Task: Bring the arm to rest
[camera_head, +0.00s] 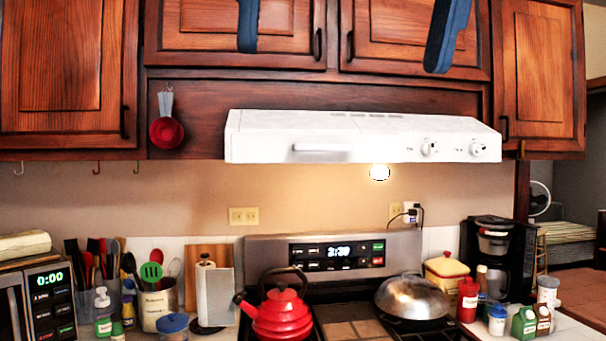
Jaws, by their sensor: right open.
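My right gripper (342,60) shows only as two dark blue fingers that hang in from the top edge, close to the camera. They are wide apart, with nothing between them, and the cabinet doors show behind the gap. The left finger hangs straight and the right one is tilted. The rest of the gripper and its arm are out of frame. My left gripper is not in view.
Wooden cabinets (62,60) and a white range hood (360,137) face me. Below stand a red kettle (281,312) and a domed metal pan (411,297) on the stove. Utensils, a microwave (49,298), a coffee maker (497,257) and small containers crowd the counter.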

